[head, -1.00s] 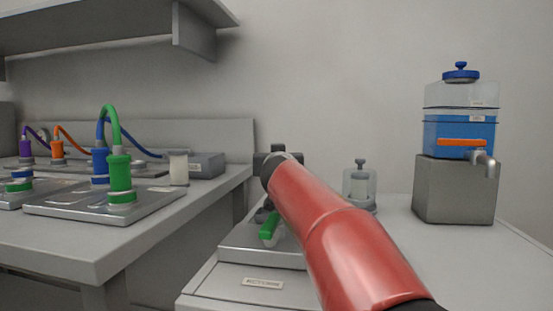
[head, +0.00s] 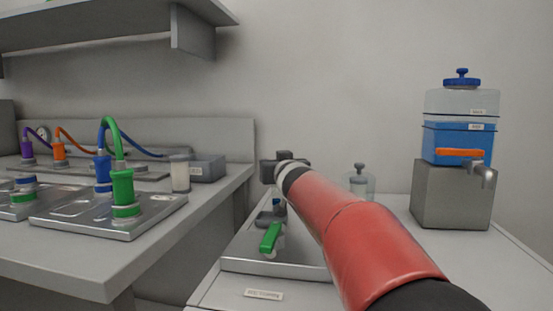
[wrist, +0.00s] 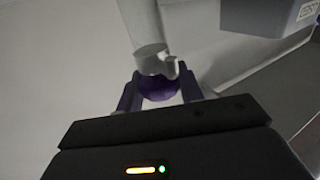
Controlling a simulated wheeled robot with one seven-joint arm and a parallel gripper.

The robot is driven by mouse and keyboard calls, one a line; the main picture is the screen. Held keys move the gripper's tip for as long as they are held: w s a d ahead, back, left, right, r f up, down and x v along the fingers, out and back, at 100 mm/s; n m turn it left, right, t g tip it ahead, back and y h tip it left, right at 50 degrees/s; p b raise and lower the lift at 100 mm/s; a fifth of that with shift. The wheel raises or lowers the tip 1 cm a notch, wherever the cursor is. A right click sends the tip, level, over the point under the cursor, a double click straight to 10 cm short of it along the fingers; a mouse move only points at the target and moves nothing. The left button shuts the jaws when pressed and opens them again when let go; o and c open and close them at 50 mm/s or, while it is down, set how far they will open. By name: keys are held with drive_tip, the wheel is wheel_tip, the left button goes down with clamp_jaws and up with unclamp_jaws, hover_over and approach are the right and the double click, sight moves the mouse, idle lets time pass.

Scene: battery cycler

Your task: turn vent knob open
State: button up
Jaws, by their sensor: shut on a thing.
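A round dark purple knob (wrist: 158,88) sits at the end of a pale metal stem (wrist: 147,40) in the wrist view. I take it for the vent knob; its marking and turn position cannot be read. My gripper (wrist: 160,92) has one finger on each side of it and is shut on it. In the head view my gripper (head: 278,168) is a dark block at the end of my red arm, above the metal base plate (head: 240,262); the knob and fingertips are hidden there.
A green lever (head: 270,238) stands on the plate just below my gripper. A glass jar (head: 360,184) and a blue tank (head: 460,138) with an orange-handled tap are to the right. The left bench holds coloured connectors and a grey box (head: 207,168).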

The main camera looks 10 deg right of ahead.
drive_tip(key=shift+d+r+n+y+p, duration=0.15)
drive_tip(key=shift+n+y+p, duration=1)
drive_tip(key=shift+p, duration=1.3)
drive_tip(key=n+g+y+p, duration=0.1)
drive_tip(key=y+p, duration=0.1)
drive_tip(key=y, duration=0.1)
drive_tip(key=shift+w, duration=0.1)
drive_tip(key=n+y, duration=0.1)
drive_tip(key=n+g+y, duration=0.2)
drive_tip(key=y, duration=0.1)
drive_tip(key=shift+f, duration=0.25)
drive_tip(key=shift+n+g+y, duration=1.85)
drive_tip(key=shift+g+y, duration=0.15)
drive_tip(key=shift+y, duration=0.15)
drive_tip(key=shift+a, duration=0.2)
drive_tip(key=shift+r, duration=0.1)
drive_tip(key=o, duration=1)
